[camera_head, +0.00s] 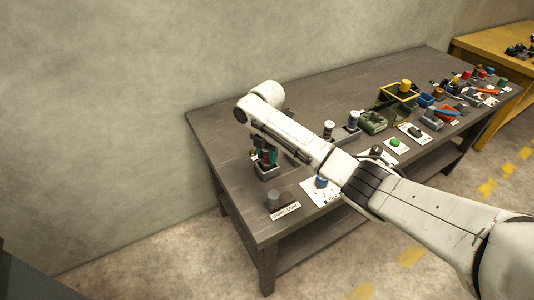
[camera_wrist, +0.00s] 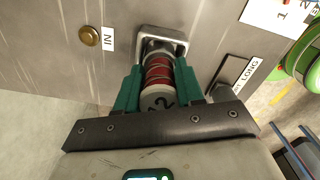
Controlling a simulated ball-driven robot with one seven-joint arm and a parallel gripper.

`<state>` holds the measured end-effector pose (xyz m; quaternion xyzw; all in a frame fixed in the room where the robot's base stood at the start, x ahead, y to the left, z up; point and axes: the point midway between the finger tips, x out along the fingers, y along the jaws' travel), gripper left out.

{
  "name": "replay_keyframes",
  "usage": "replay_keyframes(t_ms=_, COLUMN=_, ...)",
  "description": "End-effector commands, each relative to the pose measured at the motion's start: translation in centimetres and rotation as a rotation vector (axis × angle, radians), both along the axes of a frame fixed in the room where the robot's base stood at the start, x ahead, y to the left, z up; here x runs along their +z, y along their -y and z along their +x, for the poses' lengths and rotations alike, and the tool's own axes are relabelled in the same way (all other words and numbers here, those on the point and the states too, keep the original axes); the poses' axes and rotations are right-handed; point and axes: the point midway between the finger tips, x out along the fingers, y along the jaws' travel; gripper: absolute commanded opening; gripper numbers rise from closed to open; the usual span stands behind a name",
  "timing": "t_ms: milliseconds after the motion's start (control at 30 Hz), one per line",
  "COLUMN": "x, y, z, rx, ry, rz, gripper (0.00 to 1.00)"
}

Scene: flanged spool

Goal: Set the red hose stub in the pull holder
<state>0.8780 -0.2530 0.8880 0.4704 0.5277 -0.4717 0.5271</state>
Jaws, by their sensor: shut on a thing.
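In the head view my gripper (camera_head: 264,154) points down over the holder (camera_head: 267,172) at the table's left end, and the stub is mostly hidden there.
A brass knob (camera_wrist: 89,36) beside an IN label is left of the holder. A grey cylinder (camera_head: 273,200) with a label stands near the front edge, close to a white numbered card (camera_head: 318,193). Several parts and a green-yellow crate (camera_head: 396,98) fill the table's right side. The back left is clear.

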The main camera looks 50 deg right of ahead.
Motion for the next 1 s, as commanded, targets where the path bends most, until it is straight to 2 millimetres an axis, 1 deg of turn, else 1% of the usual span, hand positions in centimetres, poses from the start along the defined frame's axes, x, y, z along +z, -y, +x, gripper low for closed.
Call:
replay_keyframes(t_ms=267, x=-0.6, y=0.0, z=0.0, rx=0.0, ry=0.001, rz=0.0, gripper=0.0)
replay_keyframes(t_ms=300, x=-0.7, y=0.0, z=0.0, rx=0.0, ry=0.0, rz=0.001, gripper=0.38)
replay_keyframes(t_ms=567, x=-0.6, y=0.0, z=0.0, rx=0.0, ry=0.0, rz=0.001, gripper=0.63)
replay_keyframes(t_ms=833, x=-0.4, y=0.0, z=0.0, rx=0.0, ry=0.0, rz=0.0, gripper=0.63)
replay_keyframes(t_ms=967, x=0.7, y=0.0, z=0.1, rx=0.0, ry=0.002, rz=-0.001, gripper=0.63)
replay_keyframes(t_ms=1000, x=1.2, y=0.0, z=0.1, rx=0.0, ry=0.004, rz=-0.001, gripper=0.63)
